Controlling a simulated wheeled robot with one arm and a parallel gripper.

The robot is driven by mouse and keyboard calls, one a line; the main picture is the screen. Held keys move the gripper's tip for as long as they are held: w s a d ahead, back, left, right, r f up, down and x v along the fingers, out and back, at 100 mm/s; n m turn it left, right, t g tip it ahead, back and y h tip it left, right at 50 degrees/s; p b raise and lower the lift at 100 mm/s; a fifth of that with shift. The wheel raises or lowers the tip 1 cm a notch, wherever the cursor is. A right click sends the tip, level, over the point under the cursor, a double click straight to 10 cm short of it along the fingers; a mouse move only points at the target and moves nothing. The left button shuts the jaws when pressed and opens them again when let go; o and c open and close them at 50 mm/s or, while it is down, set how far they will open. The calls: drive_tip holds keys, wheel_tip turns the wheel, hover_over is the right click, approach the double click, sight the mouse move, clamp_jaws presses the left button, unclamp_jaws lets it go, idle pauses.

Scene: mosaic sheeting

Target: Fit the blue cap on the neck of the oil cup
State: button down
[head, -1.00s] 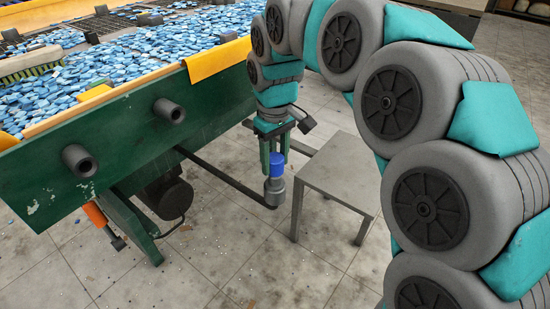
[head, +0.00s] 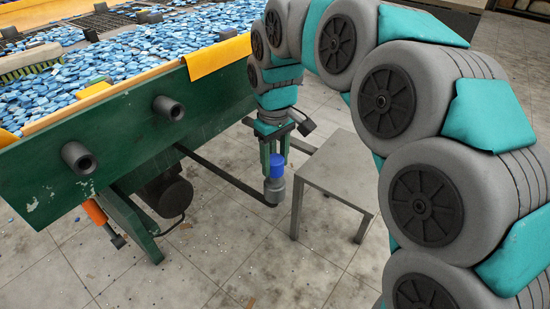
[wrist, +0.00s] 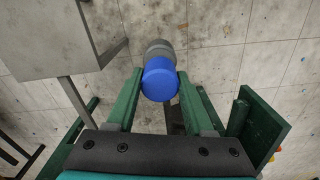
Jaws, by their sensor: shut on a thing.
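The blue cap (head: 277,166) is held between the green fingers of my gripper (head: 274,160). It also shows in the wrist view (wrist: 160,80), with a finger on each side. The grey oil cup (head: 274,190) is directly below the cap, at the end of a dark bar that runs out from the green machine. In the wrist view the cup (wrist: 160,47) shows just beyond the cap, roughly in line with it. The cap hides the cup's neck, so I cannot tell whether the cap is seated on it or just above.
A grey metal stand (head: 335,181) is close to the right of the cup. The green machine (head: 130,150), with a bed of blue tiles (head: 150,55), is on the left. A dark motor (head: 168,193) sits under it. The tiled floor in front is mostly clear.

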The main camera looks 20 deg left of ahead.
sight(275, 159)
drive_tip(key=shift+f+b, duration=0.35)
drive_tip(key=shift+f, duration=1.05)
drive_tip(key=shift+c, duration=1)
unclamp_jaws()
drive_tip(key=shift+r, duration=0.1)
wheel_tip(275, 159, up, 8)
drive_tip(key=shift+f, duration=0.25)
